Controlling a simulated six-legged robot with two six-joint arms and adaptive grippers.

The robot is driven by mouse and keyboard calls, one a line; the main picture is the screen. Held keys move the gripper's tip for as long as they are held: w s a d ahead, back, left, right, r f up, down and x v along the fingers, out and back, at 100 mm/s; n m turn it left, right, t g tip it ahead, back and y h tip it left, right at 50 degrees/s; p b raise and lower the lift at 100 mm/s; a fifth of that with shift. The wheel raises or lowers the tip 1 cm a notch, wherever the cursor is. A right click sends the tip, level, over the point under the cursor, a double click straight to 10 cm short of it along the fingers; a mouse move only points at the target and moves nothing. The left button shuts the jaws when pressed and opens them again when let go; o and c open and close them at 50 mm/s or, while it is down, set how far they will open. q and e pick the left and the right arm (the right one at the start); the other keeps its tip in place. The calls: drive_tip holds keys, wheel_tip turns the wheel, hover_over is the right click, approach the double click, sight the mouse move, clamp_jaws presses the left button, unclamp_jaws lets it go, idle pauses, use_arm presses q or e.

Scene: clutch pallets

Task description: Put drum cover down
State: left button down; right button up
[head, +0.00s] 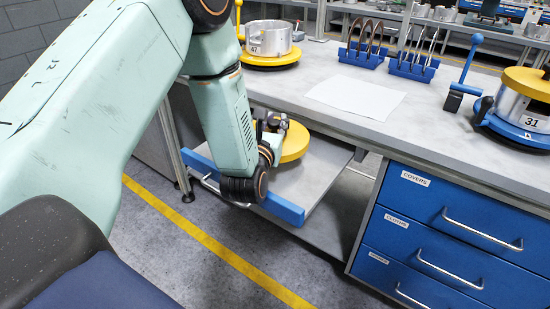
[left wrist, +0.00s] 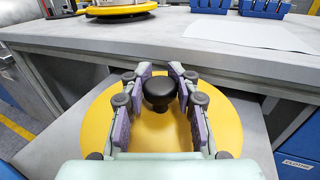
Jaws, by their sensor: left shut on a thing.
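The drum cover is a round yellow disc (head: 294,143) with a black knob (left wrist: 158,92) at its centre. It lies level at a grey pull-out shelf (head: 318,172) below the bench top. Whether it touches the shelf or hangs just above it, I cannot tell. My left gripper (head: 274,124) is over the cover, with its fingers shut around the knob, as the left wrist view (left wrist: 160,80) shows. My arm hides part of the cover in the head view. My right gripper is not in view.
The shelf has a blue front edge (head: 283,209) with a handle. Above it, the bench top (head: 330,118) carries a paper sheet (head: 356,97), blue racks (head: 362,55), drum 47 (head: 268,40) and drum 31 (head: 520,110). Blue drawers (head: 440,240), the top one labelled COVERS, stand right.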

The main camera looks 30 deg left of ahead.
use_arm(q)
drive_tip(key=a+r+n+g+y+b, duration=0.1)
drive_tip(key=y, duration=0.1)
drive_tip(key=w+a+n+g+y+b, duration=0.1)
drive_tip(key=a+n+y, duration=0.1)
drive_tip(key=w+a+r+n+g+y+b, duration=0.1)
drive_tip(key=n+y+b, duration=0.1)
drive_tip(key=shift+w+a+r+g+y, duration=0.15)
drive_tip(key=shift+r+g+y, duration=0.15)
drive_tip(key=shift+g+y, duration=0.1)
drive_tip(key=n+g+y+b, duration=0.1)
drive_tip(key=r+n+g+y+b, duration=0.1)
drive_tip(key=s+a+n+g+y+b, duration=0.1)
drive_tip(key=shift+s+r+n+g+b, duration=0.1)
drive_tip(key=shift+r+n+g+b, duration=0.2)
drive_tip(key=shift+g+b, duration=0.1)
drive_tip(key=shift+s+n+g+y+b, duration=0.2)
drive_tip(key=shift+n+g+y+b, duration=0.15)
drive_tip(key=shift+g, duration=0.25)
drive_tip(key=shift+s+f, duration=0.15)
drive_tip(key=shift+f, duration=0.2)
wheel_tip(320, 180, down, 6)
drive_tip(key=shift+r+b, duration=0.2)
drive_tip(key=shift+b, duration=0.8)
wheel_tip(320, 180, down, 4)
drive_tip(key=shift+r+b, duration=0.15)
drive_tip(key=shift+b, duration=0.55)
drive_tip(key=shift+r, duration=0.1)
